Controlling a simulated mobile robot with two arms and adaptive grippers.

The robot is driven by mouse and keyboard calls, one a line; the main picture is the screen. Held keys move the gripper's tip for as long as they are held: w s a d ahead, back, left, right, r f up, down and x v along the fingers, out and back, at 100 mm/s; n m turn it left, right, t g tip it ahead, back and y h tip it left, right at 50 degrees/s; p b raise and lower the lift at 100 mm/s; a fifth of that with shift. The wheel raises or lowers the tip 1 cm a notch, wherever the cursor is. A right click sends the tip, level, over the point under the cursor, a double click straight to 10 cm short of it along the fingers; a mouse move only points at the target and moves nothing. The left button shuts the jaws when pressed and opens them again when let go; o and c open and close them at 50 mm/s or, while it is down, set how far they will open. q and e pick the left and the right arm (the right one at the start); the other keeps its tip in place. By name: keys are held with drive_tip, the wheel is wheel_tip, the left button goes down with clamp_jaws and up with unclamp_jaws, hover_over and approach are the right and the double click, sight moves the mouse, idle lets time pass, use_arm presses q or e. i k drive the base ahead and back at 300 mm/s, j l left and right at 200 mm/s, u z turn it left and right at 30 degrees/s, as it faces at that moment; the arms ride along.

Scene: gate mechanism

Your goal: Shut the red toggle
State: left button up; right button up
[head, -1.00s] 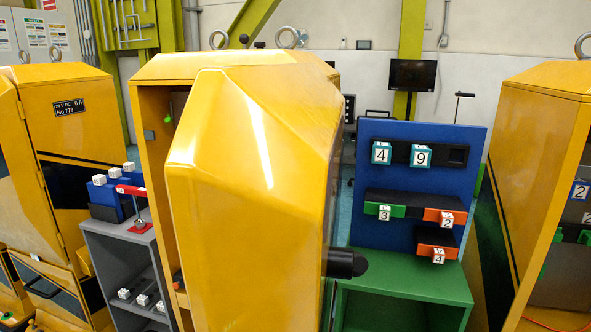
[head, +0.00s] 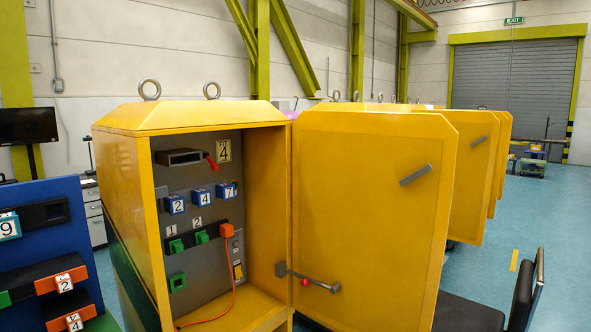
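No part is plainly marked as the red toggle. A small red lever (head: 210,160) sticks out at the right end of a dark slotted box (head: 179,157), high on the grey back panel inside the open yellow cabinet (head: 196,115). A red knob (head: 305,282) sits on a dark bar (head: 318,285) low on the inside of the open cabinet door (head: 370,200). I cannot tell whether either one is open or shut. Neither gripper is in view.
Blue numbered blocks (head: 202,197), green parts (head: 177,282) and an orange plug (head: 227,230) with a cable are on the cabinet's back panel. A blue board (head: 35,240) stands at the left. A black chair (head: 525,290) is at lower right.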

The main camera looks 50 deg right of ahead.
sight(215, 167)
drive_tip(key=l+z, duration=0.1)
drive_tip(key=z, duration=0.35)
drive_tip(key=l+z, duration=0.15)
drive_tip(key=z, duration=0.3)
drive_tip(key=k+l, duration=0.05)
